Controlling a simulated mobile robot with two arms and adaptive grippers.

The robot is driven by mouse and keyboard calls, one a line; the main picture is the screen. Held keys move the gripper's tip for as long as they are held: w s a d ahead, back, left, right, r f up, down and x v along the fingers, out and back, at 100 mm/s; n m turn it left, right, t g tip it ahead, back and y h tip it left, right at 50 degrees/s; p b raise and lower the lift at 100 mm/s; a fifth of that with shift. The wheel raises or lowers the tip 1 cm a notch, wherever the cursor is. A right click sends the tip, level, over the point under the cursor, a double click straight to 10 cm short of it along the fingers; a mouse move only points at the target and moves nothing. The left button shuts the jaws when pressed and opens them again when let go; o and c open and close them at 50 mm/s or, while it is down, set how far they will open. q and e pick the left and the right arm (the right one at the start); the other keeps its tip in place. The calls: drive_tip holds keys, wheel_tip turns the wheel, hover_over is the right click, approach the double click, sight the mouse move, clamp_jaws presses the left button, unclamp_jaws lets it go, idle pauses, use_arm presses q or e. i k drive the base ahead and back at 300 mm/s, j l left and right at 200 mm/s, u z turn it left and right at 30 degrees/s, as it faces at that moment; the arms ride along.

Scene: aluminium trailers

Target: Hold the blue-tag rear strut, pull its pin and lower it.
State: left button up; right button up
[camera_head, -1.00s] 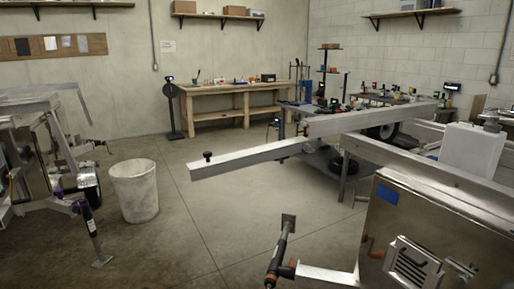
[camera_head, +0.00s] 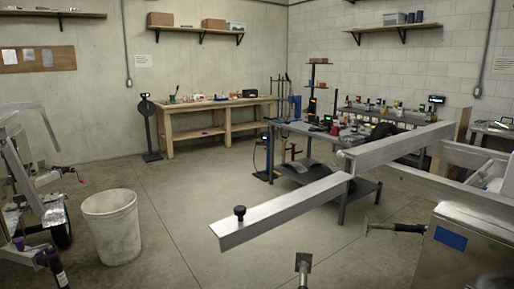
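A blue tag (camera_head: 451,239) is on the side of a metal box (camera_head: 431,266) of the right-hand trailer. A strut (camera_head: 396,228) with a dark body and a flat foot plate lies level beside this box, its plate to the left. A second strut (camera_head: 304,270) points up at the bottom centre; only its plate and upper end show. I cannot tell which is the rear strut. No pin can be made out on either. Neither of my grippers is in view.
The trailer's aluminium beam (camera_head: 285,209) with a black knob (camera_head: 239,212) juts across the middle. A white bin (camera_head: 110,227) stands on the left, near another trailer with a purple-marked strut (camera_head: 56,267). A workbench (camera_head: 220,119) is behind. Floor between bin and beam is clear.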

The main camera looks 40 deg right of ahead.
sight(339, 154)
drive_tip(key=i+j, duration=0.1)
drive_tip(key=i, duration=0.45)
drive_tip(key=i+j, duration=0.1)
drive_tip(key=i, duration=0.4)
